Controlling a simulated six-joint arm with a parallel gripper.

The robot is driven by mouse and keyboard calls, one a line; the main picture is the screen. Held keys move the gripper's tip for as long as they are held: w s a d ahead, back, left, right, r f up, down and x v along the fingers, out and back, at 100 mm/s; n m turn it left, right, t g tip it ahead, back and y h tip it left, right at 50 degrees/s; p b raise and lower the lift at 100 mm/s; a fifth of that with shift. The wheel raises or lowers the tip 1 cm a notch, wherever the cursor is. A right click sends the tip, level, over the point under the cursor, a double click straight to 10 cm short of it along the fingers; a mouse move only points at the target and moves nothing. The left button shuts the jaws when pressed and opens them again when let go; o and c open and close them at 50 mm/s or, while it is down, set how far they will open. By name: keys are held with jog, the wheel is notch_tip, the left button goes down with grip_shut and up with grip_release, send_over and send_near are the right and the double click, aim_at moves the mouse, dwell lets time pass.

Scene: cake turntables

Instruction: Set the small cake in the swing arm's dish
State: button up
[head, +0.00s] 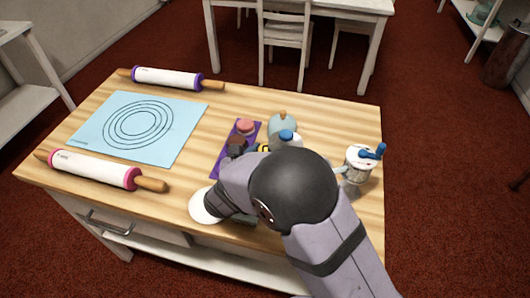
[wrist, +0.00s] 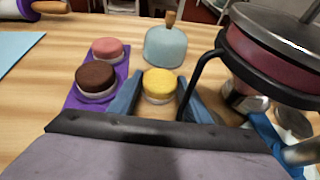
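A small yellow cake (wrist: 160,83) with a pale base stands in the middle of the wrist view. My gripper (wrist: 157,98) is open, with one blue finger on each side of it and gaps between. In the head view only a bit of yellow (head: 264,148) shows there; my arm hides most of the gripper. A pink cake (wrist: 107,48) and a brown cake (wrist: 96,77) sit on a purple mat (wrist: 122,72), left of the yellow cake. I cannot make out the swing arm or its dish for certain.
A dome (wrist: 165,48) with a wooden knob stands behind the yellow cake. A dark red, metal-lidded vessel in a black frame (wrist: 275,50) is close on the right. A white pot with blue handle (head: 358,163) stands right. Rolling pins and a light blue mat (head: 180,145) lie left.

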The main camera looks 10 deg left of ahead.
jog(key=o, duration=0.3)
jog(key=shift+r, duration=0.1)
jog(key=shift+r+p, duration=0.2)
jog(key=shift+p, duration=0.1)
jog(key=shift+s+a, duration=0.1)
jog(key=shift+s, duration=0.25)
jog(key=b+v, duration=0.1)
jog(key=v, duration=0.9)
jog(key=shift+s+r, duration=0.1)
jog(key=shift+s, duration=0.1)
jog(key=shift+o, duration=0.5)
jog(key=shift+s+r, duration=0.2)
jog(key=shift+s, duration=0.2)
